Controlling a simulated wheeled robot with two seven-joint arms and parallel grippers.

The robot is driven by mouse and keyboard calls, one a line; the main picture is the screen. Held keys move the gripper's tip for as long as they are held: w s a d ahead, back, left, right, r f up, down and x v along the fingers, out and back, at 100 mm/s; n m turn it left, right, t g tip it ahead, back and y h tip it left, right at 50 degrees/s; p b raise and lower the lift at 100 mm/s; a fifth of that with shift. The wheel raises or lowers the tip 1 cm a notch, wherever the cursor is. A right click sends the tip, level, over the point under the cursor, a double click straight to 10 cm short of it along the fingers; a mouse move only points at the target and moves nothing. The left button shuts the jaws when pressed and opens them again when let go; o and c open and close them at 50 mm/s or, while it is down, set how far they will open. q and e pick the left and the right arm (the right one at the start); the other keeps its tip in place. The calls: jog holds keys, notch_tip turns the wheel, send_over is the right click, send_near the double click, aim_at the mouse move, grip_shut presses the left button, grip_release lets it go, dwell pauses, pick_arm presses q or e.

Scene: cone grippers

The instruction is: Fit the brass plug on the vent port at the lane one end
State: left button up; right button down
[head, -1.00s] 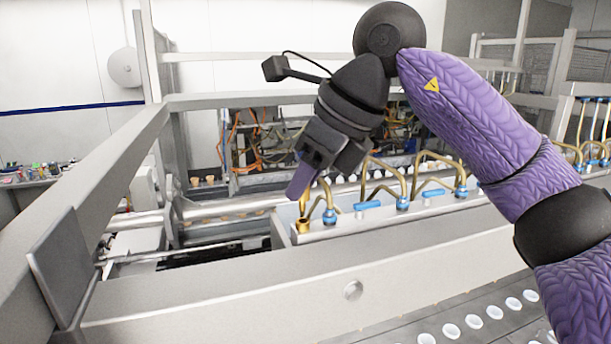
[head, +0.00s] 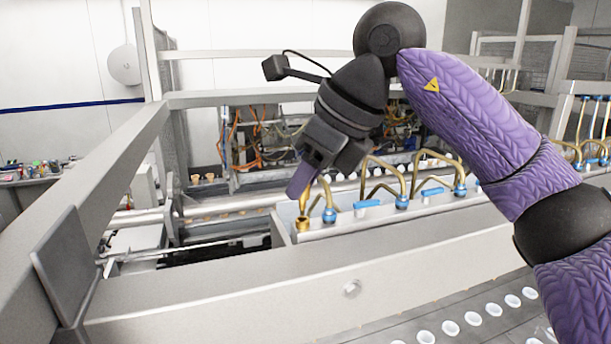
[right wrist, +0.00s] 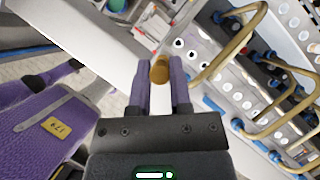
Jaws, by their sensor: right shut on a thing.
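My right gripper (head: 300,185) comes down from the upper middle over the near left end of a pale manifold box (head: 400,221). In the right wrist view its purple fingers (right wrist: 160,80) are shut on the brass plug (right wrist: 159,70), held at their tips. In the head view the brass plug (head: 303,224) shows just below the fingers, at the end of the box top. It looks close to upright. The vent port is hidden under or behind the plug, and I cannot tell whether the plug touches it or sits in it. My left gripper is not in view.
Bent brass pipes (head: 408,178) with blue fittings (head: 402,202) stand along the box, just right of my gripper. A grey frame beam (head: 230,292) runs in front. White cups (head: 450,328) line a conveyor at the lower right. Open space lies left of the box.

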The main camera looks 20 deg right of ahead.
jog(key=shift+f+b, duration=1.05)
jog(key=shift+f, duration=0.2)
dwell(0.8)
jog(key=shift+c, duration=2.3)
grip_release()
jog(key=shift+s+a, duration=0.15)
jog(key=shift+o, duration=0.9)
jog(key=shift+r, duration=0.1)
jog(key=shift+r, duration=0.1)
